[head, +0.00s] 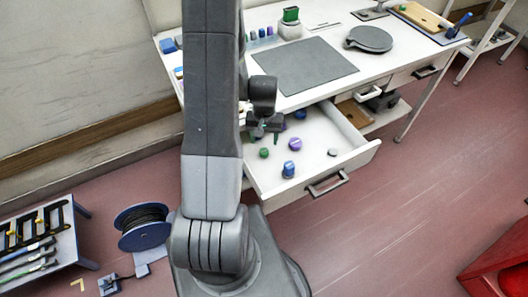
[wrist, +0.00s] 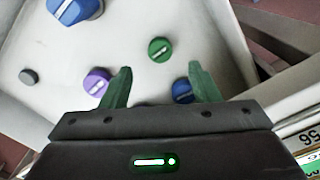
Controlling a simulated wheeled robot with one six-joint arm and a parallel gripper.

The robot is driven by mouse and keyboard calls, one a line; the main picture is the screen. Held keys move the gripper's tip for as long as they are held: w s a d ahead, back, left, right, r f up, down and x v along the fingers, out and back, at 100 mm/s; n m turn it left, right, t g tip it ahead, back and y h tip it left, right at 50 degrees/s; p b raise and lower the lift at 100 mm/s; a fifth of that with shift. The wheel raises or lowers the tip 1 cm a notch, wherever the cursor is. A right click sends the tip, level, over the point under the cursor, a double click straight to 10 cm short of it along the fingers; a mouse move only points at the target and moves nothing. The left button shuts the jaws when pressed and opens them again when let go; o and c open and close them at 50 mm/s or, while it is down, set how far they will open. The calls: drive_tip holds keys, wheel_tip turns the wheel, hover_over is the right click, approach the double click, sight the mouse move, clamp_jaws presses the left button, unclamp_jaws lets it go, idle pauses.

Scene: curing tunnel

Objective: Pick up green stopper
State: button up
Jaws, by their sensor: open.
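The green stopper (wrist: 160,49) is a round green knob with a pale bar on top, lying in the open white drawer. In the head view the green stopper (head: 264,153) is near the drawer's left side, just below my gripper (head: 264,136). In the wrist view my gripper (wrist: 160,68) is open and empty, its two green fingers pointing into the drawer. The stopper shows just beyond the fingertips, between their lines, and appears apart from them.
In the drawer (head: 352,133), a purple stopper (wrist: 97,82) is beside the left finger and a blue stopper (wrist: 182,90) beside the right finger. A larger blue piece (wrist: 75,10) and a small grey disc (wrist: 29,76) lie farther off. The tabletop (head: 330,45) overhangs the drawer's back.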

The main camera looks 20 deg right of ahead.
sight(264, 151)
drive_tip(key=shift+f+p, duration=0.3)
drive_tip(key=shift+f, duration=2.85)
drive_tip(key=c, duration=1.1)
